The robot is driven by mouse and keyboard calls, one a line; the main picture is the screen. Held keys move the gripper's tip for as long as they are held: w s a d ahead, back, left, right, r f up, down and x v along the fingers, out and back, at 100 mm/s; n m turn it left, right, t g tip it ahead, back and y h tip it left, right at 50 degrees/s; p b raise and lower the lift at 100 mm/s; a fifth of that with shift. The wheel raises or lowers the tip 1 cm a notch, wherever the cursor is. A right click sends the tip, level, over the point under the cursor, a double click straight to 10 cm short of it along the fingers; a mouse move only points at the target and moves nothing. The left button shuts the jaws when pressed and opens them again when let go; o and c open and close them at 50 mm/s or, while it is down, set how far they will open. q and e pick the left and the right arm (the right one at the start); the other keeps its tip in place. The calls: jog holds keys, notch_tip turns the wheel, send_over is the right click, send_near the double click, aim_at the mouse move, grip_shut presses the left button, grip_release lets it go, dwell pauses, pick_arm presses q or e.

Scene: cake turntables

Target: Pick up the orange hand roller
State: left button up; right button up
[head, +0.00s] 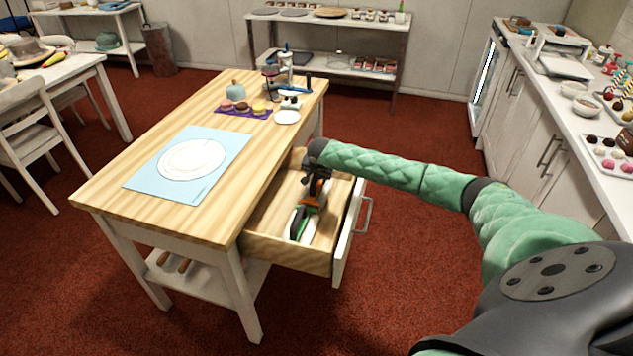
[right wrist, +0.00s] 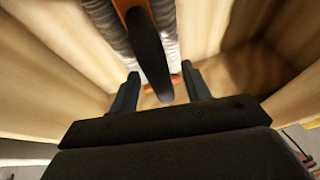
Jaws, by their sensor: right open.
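The orange hand roller (head: 312,201) lies in the open drawer (head: 288,254), partly hidden by my right gripper (head: 317,183). In the right wrist view its black handle (right wrist: 151,58) runs between the two fingers of my right gripper (right wrist: 160,72), with orange at its upper end. Grey-white cylinders flank the handle at the top of that view. My right gripper is open and inside the drawer, over the handle. I cannot tell whether a finger touches it. My left gripper is not in view.
A green and white tool (head: 297,222) lies at the drawer's front left. The drawer walls stand close around the gripper. On the wooden table (head: 150,150) lie a blue mat (head: 140,180) with a white disc, and a purple tray (head: 235,111) with sweets. A counter (head: 575,115) stands at right.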

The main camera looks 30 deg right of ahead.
jog(key=shift+w+f, duration=0.15)
jog(key=shift+f, duration=0.05)
jog(key=shift+c, duration=0.9)
grip_shut()
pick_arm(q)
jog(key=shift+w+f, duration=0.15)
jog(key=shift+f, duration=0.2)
pick_arm(e)
jog(key=shift+r, duration=0.1)
